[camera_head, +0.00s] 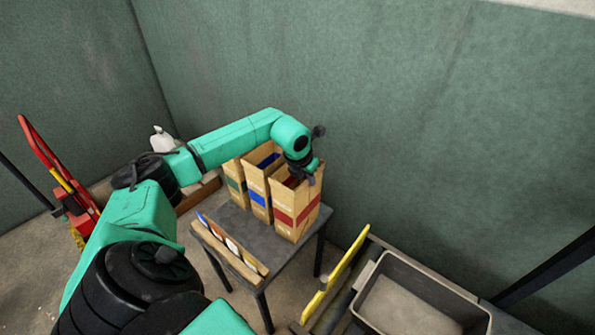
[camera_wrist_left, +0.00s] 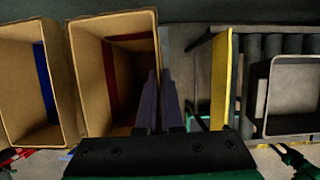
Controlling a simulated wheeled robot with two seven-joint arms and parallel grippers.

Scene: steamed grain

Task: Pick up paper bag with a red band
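The paper bag with a red band (camera_head: 296,207) stands upright and open-topped on a small dark table, the nearest and rightmost of three bags in the head view. In the left wrist view this bag (camera_wrist_left: 88,75) shows from above, with red on its inner wall. My left gripper (camera_head: 307,174) is at the bag's top rim. In the left wrist view its two dark fingers (camera_wrist_left: 160,78) straddle the bag's right wall, one inside and one outside, close together. Whether they press on the wall cannot be told. My right gripper is out of view.
A blue-banded bag (camera_head: 257,197) and a green-banded bag (camera_head: 235,184) stand close beside it. A wooden rack with coloured cards (camera_head: 230,248) lies along the table's (camera_head: 270,241) front. A yellow board (camera_head: 335,274) and a grey bin (camera_head: 425,283) are at right.

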